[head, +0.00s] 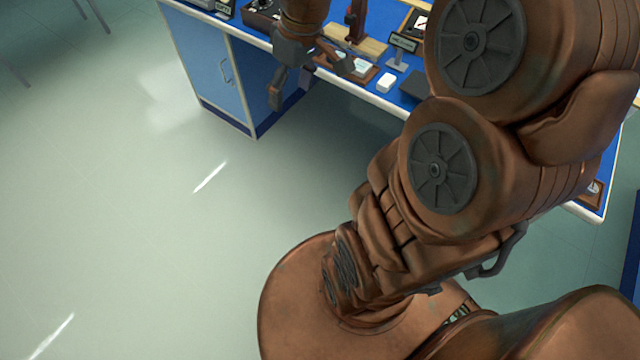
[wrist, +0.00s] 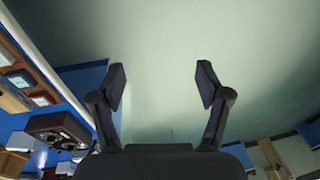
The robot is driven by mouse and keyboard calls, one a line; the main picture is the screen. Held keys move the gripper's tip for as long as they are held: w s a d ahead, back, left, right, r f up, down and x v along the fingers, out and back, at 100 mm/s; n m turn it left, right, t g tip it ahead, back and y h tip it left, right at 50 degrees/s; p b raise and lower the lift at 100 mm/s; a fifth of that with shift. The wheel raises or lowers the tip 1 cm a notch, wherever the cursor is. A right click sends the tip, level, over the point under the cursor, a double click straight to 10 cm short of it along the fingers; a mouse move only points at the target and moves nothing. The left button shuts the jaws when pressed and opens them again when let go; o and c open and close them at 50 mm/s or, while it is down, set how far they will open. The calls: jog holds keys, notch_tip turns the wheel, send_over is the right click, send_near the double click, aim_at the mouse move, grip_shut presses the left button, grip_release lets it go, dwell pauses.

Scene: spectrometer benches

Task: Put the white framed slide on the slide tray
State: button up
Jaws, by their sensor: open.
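My gripper (head: 310,82) hangs in front of the blue bench's near edge, in the head view. In the wrist view my gripper (wrist: 161,85) is open, with only pale floor between its fingers. Just behind its right finger, a brown wooden tray (head: 367,77) lies on the bench with pale pieces on it, partly hidden; I cannot tell whether it is the slide tray. I cannot make out the white framed slide for certain. Small framed pieces (wrist: 20,79) show at the left of the wrist view, their kinds unclear.
The blue bench (head: 215,68) carries a small white block (head: 386,83), a dark pad (head: 414,85), a sign on a stand (head: 403,43) and a dark brown device (head: 263,15). My arm hides its right part.

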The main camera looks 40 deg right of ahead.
jog(key=s+a+f+m+g+h, duration=0.1)
jog(key=s+a, duration=0.2)
jog(key=s, duration=0.6)
jog(key=s+a+f+m+g+h, duration=0.1)
jog(key=s+a, duration=0.3)
jog(key=s, duration=0.5)
jog(key=shift+s+a+f+m, duration=0.3)
jog(key=shift+s+f+m, duration=0.05)
jog(key=shift+m, duration=0.25)
jog(key=shift+r+p, duration=1.25)
jog(key=shift+r, duration=0.05)
